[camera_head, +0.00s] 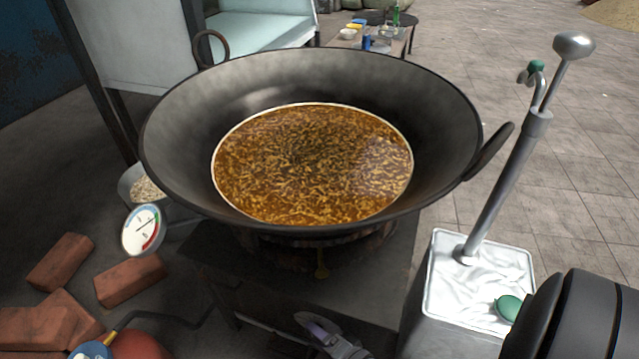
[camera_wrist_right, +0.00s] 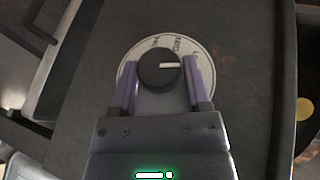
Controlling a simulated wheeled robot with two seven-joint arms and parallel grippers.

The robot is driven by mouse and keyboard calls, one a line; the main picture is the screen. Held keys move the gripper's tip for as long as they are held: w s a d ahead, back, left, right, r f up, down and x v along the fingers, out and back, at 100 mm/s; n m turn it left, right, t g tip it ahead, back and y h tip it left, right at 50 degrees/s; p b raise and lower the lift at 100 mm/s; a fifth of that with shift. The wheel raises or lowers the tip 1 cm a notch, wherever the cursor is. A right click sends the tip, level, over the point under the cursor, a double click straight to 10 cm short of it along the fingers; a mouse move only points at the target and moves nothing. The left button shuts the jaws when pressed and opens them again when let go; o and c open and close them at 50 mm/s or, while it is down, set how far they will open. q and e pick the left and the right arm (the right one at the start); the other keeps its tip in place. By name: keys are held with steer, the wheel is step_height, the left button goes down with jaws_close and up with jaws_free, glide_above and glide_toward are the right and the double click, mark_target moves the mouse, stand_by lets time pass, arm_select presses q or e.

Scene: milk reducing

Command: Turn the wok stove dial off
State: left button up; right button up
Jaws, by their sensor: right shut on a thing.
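The wok stove dial (camera_wrist_right: 160,70) is a round black knob with a white pointer line, on a round white plate (camera_wrist_right: 208,95) with printed labels. The pointer points to the right in the right wrist view. My right gripper (camera_wrist_right: 163,68) is shut on the dial, one purple finger on each side. In the head view my right gripper (camera_head: 322,328) is low in front of the stove (camera_head: 265,290), and the dial does not show there. The big black wok (camera_head: 180,130) stands on the stove, holding brown liquid (camera_head: 310,165). My left gripper is not in view.
A metal pump-like stand (camera_head: 480,285) with a tall handle is on the right. Bricks (camera_head: 130,280), a round gauge (camera_head: 143,230) and a red cylinder (camera_head: 135,346) are at left. A low table (camera_head: 400,42) stands behind.

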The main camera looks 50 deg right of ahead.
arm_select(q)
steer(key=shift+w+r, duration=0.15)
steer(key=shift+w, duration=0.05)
arm_select(e)
steer(key=shift+a+f, duration=0.1)
steer(key=shift+a, duration=0.05)
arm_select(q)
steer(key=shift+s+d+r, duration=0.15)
arm_select(e)
steer(key=shift+t, duration=0.3)
steer(key=o, duration=1.2)
steer(key=shift+w, duration=0.1)
steer(key=shift+o, duration=0.4)
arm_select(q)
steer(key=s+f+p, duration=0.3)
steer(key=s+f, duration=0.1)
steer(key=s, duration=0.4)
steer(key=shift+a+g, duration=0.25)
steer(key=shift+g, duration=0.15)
arm_select(e)
steer(key=v, duration=1)
